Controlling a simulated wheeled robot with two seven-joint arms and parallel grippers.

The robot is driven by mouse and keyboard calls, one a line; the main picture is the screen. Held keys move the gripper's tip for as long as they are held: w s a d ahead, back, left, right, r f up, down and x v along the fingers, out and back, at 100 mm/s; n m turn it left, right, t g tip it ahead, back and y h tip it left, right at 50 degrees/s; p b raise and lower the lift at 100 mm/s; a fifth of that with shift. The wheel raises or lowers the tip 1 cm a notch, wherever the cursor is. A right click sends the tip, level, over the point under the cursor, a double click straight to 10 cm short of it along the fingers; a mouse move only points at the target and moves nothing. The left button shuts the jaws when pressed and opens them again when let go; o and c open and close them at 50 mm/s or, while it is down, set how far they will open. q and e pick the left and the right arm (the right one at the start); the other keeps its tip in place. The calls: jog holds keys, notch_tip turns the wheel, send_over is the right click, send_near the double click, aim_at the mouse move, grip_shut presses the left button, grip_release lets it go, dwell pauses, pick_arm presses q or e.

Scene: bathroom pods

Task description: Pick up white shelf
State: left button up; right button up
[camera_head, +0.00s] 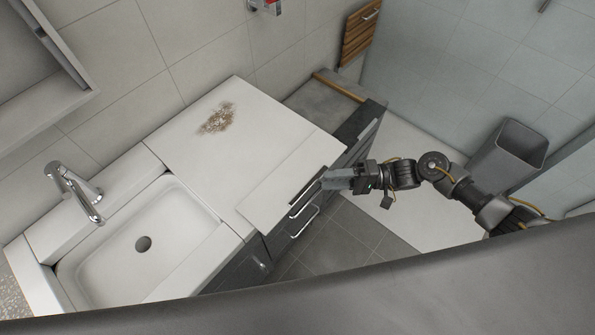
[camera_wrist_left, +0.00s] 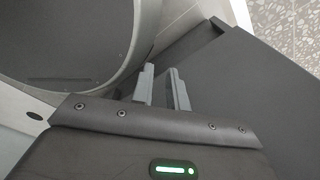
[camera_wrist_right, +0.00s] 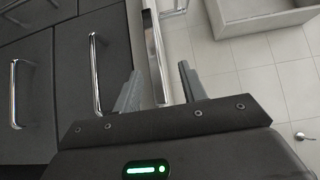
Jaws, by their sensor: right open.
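A flat white board, which looks like the white shelf (camera_head: 291,181), lies along the front edge of the white countertop. My right gripper (camera_head: 324,179) is at the board's right end, close to the front edge; whether it touches is unclear. In the right wrist view its fingers (camera_wrist_right: 158,75) are apart, with a bright metallic or pale strip (camera_wrist_right: 155,50) showing between them. I cannot tell whether that strip is the board's edge or a handle. My left gripper (camera_wrist_left: 160,72) is outside the head view; its fingers stand slightly apart and empty.
A white sink (camera_head: 150,240) with a chrome tap (camera_head: 76,190) is at the left. A brown speckled patch (camera_head: 217,118) lies on the countertop (camera_head: 240,105). Dark drawers with metal handles (camera_wrist_right: 97,75) are below. A grey bin (camera_head: 507,155) stands at the right.

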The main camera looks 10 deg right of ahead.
aim_at(314, 181)
jog(key=shift+w+a+f+p, duration=0.15)
jog(key=shift+a+p, duration=0.35)
jog(key=shift+a, duration=0.8)
jog(key=shift+w+a+f+p, duration=0.15)
jog(key=shift+a+p, duration=0.3)
jog(key=shift+a, duration=0.85)
grip_shut()
